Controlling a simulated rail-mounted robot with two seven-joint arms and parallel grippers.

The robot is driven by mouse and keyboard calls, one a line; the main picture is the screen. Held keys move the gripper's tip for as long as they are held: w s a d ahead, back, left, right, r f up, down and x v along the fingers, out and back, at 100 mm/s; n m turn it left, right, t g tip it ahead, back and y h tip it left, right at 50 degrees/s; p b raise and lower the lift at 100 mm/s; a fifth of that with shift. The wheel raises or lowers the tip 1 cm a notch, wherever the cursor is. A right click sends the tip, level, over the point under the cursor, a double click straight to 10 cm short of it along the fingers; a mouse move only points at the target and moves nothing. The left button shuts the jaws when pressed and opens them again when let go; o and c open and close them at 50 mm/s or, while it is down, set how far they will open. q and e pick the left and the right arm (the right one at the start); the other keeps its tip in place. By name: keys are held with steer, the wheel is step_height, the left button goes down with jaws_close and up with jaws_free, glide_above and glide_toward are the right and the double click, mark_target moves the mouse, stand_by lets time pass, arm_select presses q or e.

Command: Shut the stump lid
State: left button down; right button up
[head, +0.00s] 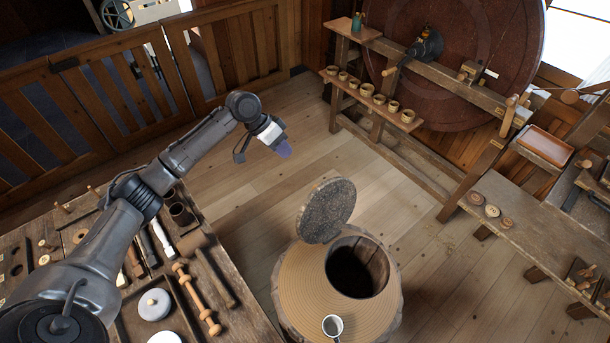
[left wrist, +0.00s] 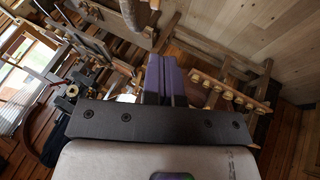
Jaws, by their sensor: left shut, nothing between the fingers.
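The stump (head: 300,288) stands on the floor in the lower middle of the head view, with a dark round opening (head: 352,272) in its top. Its grey speckled lid (head: 327,209) is open and tilted up at the back left edge of the opening. My left gripper (head: 284,150) is above the floor, up and to the left of the lid and apart from it. Its purple fingers (left wrist: 165,80) are shut and empty in the left wrist view. The stump and lid do not show clearly in the left wrist view. My right gripper is out of view.
A workbench (head: 222,249) with turned pieces and tools lies at the left. A bench with several small cups (head: 366,90) stands at the back. A low table (head: 540,235) is at the right.

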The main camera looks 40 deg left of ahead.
arm_select(q)
steer(key=w+d+f+p, duration=0.2)
steer(key=d+f, duration=0.6)
steer(key=shift+w+d+f, duration=0.2)
steer(key=shift+w+d, duration=0.05)
steer(key=shift+w, duration=0.15)
